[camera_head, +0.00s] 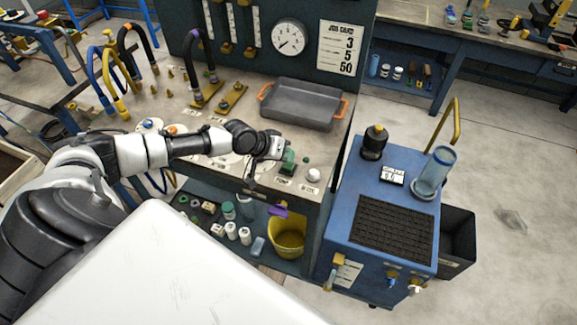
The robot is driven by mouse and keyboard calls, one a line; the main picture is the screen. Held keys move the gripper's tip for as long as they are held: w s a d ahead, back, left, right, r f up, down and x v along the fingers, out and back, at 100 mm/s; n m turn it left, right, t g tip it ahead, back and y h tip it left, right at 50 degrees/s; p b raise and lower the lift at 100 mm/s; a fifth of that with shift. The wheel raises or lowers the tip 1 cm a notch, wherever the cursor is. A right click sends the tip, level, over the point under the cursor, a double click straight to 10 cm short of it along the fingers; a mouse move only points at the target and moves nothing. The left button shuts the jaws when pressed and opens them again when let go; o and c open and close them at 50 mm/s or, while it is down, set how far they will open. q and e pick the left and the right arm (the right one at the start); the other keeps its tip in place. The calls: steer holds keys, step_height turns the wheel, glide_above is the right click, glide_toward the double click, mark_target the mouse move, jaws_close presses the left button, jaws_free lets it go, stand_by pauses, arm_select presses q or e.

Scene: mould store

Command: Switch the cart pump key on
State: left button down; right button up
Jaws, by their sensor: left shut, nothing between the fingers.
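The blue cart (345,215) stands at the right of the bench. Small yellow and blue fittings (391,281) show on its front face; they are too small to tell which, if any, is the pump key. On the front of the bench top, a green switch-like part (288,162) sits on a dark base with a small, hard-to-read label in front. My left gripper (281,148) is shut and empty, just behind and above the green part; I cannot tell whether they touch. My right gripper is not in view.
A grey tray with orange handles (302,105) lies on the bench behind my left gripper. A white knob (313,175) is right of the green part. A bottle (375,142) and a clear cylinder (434,172) stand on the cart. A yellow bucket (288,238) is below the bench top.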

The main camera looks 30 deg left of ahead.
arm_select(q)
steer(key=shift+f+b, duration=0.35)
steer(key=shift+f, duration=0.1)
stand_by(0.6)
steer(key=shift+r, duration=0.1)
steer(key=shift+r+p, duration=0.8)
steer(key=shift+p, duration=0.05)
step_height(320, 180, up, 6)
steer(key=p, duration=0.5)
steer(key=shift+p, duration=0.3)
